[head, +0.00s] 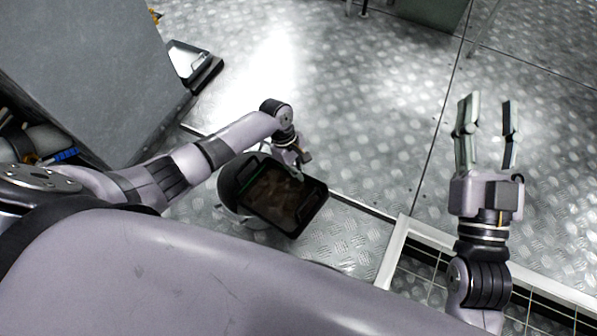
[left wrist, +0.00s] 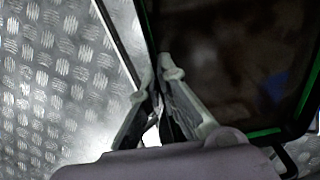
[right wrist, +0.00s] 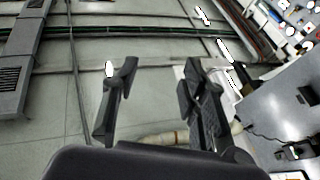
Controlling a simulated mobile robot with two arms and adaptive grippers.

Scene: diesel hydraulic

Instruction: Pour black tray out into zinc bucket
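The black tray (head: 314,208) is in the middle of the head view, with dark brownish contents in it. My left gripper (head: 299,172) is at its far rim; in the left wrist view the fingers (left wrist: 160,85) close on the tray's edge (left wrist: 148,30). The tray is over the zinc bucket (head: 228,186), whose grey round side shows to the left of and below the tray. The bucket's opening is mostly hidden by the tray. My right gripper (head: 488,130) is open and empty, far to the right; its spread fingers show in the right wrist view (right wrist: 155,95).
The metal tread-plate floor (head: 370,100) is mostly clear. A grey cabinet (head: 90,70) stands at the left, with a dark-framed tray-like object (head: 195,68) beside it. A white-edged frame (head: 395,252) borders a tiled recess at the lower right.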

